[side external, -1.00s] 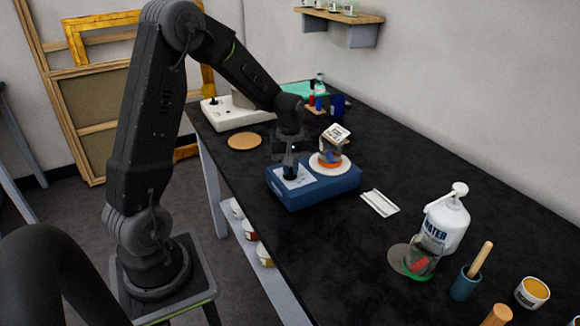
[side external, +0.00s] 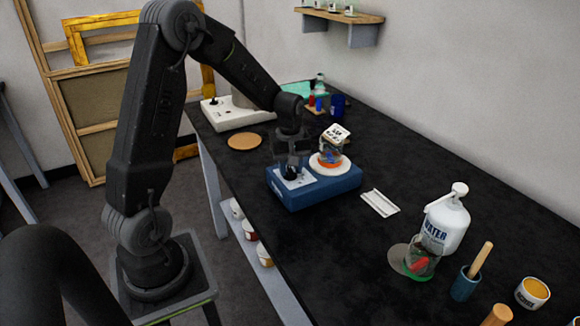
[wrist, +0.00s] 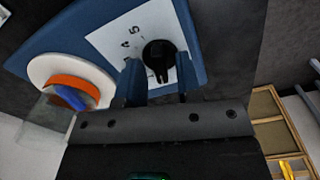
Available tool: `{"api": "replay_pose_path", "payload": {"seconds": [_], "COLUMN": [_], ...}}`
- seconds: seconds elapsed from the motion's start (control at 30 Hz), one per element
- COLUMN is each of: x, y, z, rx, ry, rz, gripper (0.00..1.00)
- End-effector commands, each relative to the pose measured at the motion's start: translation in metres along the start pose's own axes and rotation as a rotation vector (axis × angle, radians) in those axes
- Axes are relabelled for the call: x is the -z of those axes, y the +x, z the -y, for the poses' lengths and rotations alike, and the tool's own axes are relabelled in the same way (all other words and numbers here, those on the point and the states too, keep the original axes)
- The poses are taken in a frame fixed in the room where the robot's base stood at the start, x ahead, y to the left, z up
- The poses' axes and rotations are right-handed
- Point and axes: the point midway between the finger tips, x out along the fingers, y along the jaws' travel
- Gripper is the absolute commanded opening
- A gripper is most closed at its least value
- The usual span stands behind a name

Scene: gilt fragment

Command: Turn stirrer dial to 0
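The stirrer (side external: 325,190) is a blue box on the black bench, with a white label panel and a round white plate (side external: 318,165). Its black dial (wrist: 160,58) sits on the label panel; the digits 4 and 5 show to its left in the wrist view. A narrow ridge on the dial points toward my gripper (wrist: 159,68). My gripper is open, with one finger on each side of the dial and the fingertips close to it. Whether they touch it I cannot tell. In the side view my gripper (side external: 291,160) hides part of the dial.
A glass jar (side external: 332,150) with orange and blue contents and a white label stands on the plate. A white tray (side external: 380,202) lies right of the stirrer. A cork disc (side external: 244,141) lies left.

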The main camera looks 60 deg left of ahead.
Motion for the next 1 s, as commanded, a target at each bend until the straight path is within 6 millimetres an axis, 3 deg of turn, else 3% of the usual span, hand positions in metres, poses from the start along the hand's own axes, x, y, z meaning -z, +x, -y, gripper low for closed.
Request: {"api": "replay_pose_path", "payload": {"seconds": [0.27, 0.43, 0.8, 1.0], "x": [0.000, 0.000, 0.000, 0.000], "y": [0.000, -0.011, -0.090, -0.123], "z": [0.000, 0.000, 0.000, 0.000], "rx": [0.002, 0.000, -0.003, -0.002], "ry": [0.002, 0.002, 0.002, 0.001], "rz": [0.001, -0.001, -0.003, -0.002], "gripper": [0.38, 0.38, 0.38, 0.38]}}
